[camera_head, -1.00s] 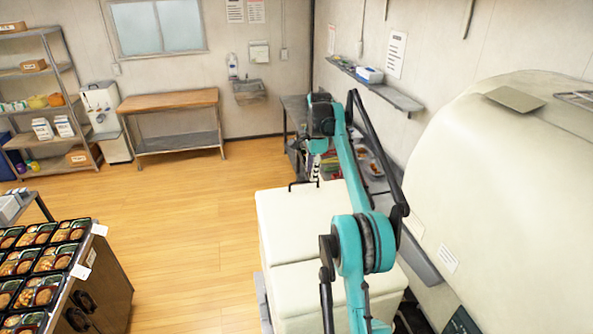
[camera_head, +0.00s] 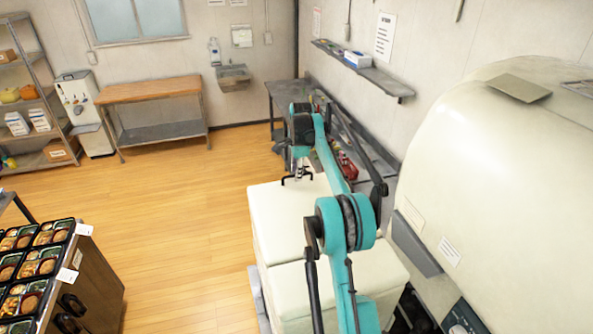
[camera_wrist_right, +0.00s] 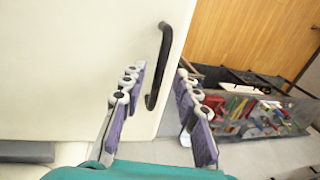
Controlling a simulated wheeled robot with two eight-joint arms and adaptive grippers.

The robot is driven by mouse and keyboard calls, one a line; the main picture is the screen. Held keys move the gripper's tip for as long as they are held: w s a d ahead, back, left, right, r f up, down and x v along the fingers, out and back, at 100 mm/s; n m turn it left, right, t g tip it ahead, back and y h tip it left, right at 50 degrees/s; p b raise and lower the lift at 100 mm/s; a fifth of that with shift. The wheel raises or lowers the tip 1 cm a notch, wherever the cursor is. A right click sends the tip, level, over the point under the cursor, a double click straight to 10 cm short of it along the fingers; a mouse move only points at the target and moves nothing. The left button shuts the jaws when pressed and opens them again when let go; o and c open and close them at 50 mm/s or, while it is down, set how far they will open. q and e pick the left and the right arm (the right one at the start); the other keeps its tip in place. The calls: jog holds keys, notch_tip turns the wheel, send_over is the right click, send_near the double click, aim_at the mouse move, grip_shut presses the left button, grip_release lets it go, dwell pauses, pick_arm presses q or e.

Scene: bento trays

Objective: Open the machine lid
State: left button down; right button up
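The machine has a cream boxy body (camera_head: 285,215) with a flat top, in the middle of the head view. A black bar handle (camera_head: 297,178) stands at its far edge; it also shows in the right wrist view (camera_wrist_right: 160,66). My right gripper (camera_head: 301,168) is at this handle, at the end of the teal arm. In the right wrist view my right gripper (camera_wrist_right: 158,72) has its fingers apart, with the handle showing between them. I cannot tell whether either finger touches it. The cream top looks flat and down. My left gripper is out of view.
A large cream rounded housing (camera_head: 490,190) rises at the right. A grey bench (camera_head: 290,90) stands behind the machine, with a wall shelf (camera_head: 365,70) above. Bento trays (camera_head: 30,262) sit on a counter at lower left. The wooden floor (camera_head: 180,220) between is clear.

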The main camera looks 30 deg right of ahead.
jog(key=shift+s+r, duration=0.1)
jog(key=shift+s, duration=0.05)
grip_shut()
